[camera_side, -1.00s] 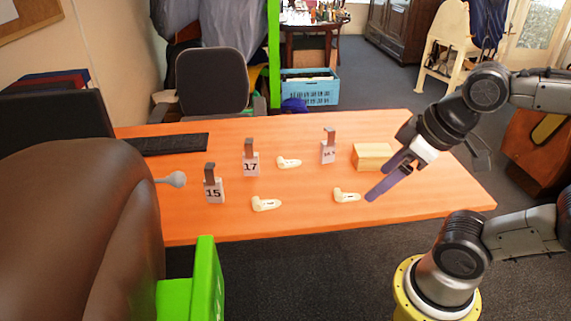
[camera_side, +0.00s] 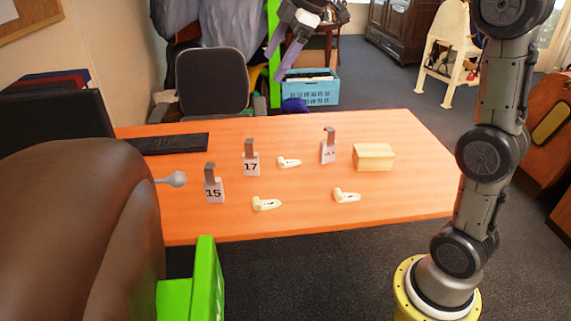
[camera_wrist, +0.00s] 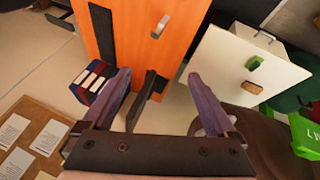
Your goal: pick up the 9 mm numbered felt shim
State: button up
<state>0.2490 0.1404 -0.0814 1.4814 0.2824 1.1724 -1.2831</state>
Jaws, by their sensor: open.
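Three cream felt shims lie flat and apart on the orange table: one at the back (camera_side: 288,162), one at the front left (camera_side: 266,204) and one at the front right (camera_side: 346,195). Their dark marks are too small to read, so I cannot tell which is 9 mm. My gripper (camera_side: 276,62) is raised high above and beyond the table's back edge in the side view, far from all the shims. Its two purple fingers are apart with nothing between them, as the wrist view (camera_wrist: 160,76) also shows. No shim is clearly visible in the wrist view.
Upright blocks marked 15 (camera_side: 214,190), 17 (camera_side: 251,165) and a third with unclear digits (camera_side: 328,152) stand on the table (camera_side: 400,190). A wooden block (camera_side: 373,157) is at the right. A keyboard (camera_side: 170,144) and grey knob (camera_side: 177,179) are at the left.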

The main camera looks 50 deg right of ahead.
jog(key=w+d+f, duration=0.6)
jog(key=w+d, duration=0.2)
jog(key=w, duration=0.1)
jog(key=g+y, duration=0.1)
jog(key=g, duration=0.1)
send_over(281, 160)
jog(key=s, duration=0.2)
notch_tip(281, 160, down, 18)
jog(key=s+d+f+m, duration=0.2)
jog(key=d+f, duration=0.3)
jog(key=f, duration=0.4)
jog(key=shift+y, duration=0.3)
jog(key=x, duration=0.7)
jog(key=shift+s+a+f, duration=0.1)
jog(key=shift+a, duration=0.25)
jog(key=shift+x, duration=2.85)
jog(key=shift+c, duration=0.2)
jog(key=c, duration=1.4)
